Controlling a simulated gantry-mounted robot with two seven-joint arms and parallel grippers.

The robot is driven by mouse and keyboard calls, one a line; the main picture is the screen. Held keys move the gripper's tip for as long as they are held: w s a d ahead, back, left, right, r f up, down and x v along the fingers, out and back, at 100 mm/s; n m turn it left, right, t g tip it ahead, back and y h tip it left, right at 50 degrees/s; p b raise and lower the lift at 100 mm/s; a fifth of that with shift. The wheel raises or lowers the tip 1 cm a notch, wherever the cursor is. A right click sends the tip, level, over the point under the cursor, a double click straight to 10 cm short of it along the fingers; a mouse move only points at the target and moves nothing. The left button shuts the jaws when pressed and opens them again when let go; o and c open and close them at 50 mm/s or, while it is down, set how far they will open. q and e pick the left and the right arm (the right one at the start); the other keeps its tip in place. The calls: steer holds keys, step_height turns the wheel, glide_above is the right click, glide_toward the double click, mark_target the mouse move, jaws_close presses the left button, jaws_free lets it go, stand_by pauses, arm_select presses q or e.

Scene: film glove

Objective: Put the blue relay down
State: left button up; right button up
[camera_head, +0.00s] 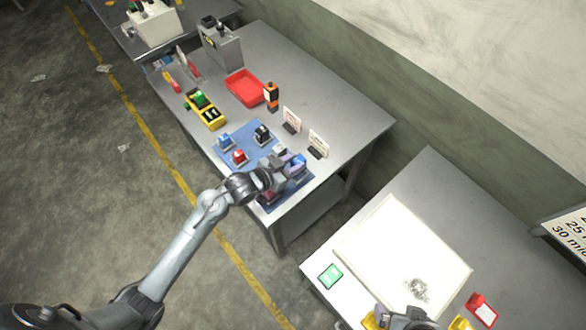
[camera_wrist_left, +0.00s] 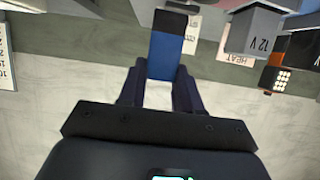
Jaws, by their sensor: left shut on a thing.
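My left gripper (camera_head: 284,165) reaches over the near end of the steel bench in the head view. In the left wrist view, the left gripper (camera_wrist_left: 160,85) is shut on the blue relay (camera_wrist_left: 165,55), a blue block with a dark end held between the two fingers. In the head view the gripper and nearby blocks crowd together, so the contact under the held relay cannot be told. Another blue relay (camera_head: 224,141), a red relay (camera_head: 239,157) and a black relay (camera_head: 262,134) stand on the blue mat (camera_head: 235,133).
A red tray (camera_head: 245,88), a yellow rack (camera_head: 210,113) and an orange-black tester (camera_head: 271,97) stand farther along the bench. Label cards (camera_head: 318,144) stand at the wall side. A grey box marked 12 V (camera_wrist_left: 255,32) shows in the wrist view. A second bench carries a white panel (camera_head: 385,240).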

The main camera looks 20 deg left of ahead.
arm_select(q)
step_height(320, 180, down, 4)
steer(key=shift+r, duration=0.15)
stand_by(0.3)
steer(key=shift+f, duration=0.25)
steer(key=o, duration=1.1)
steer(key=shift+c, duration=0.2)
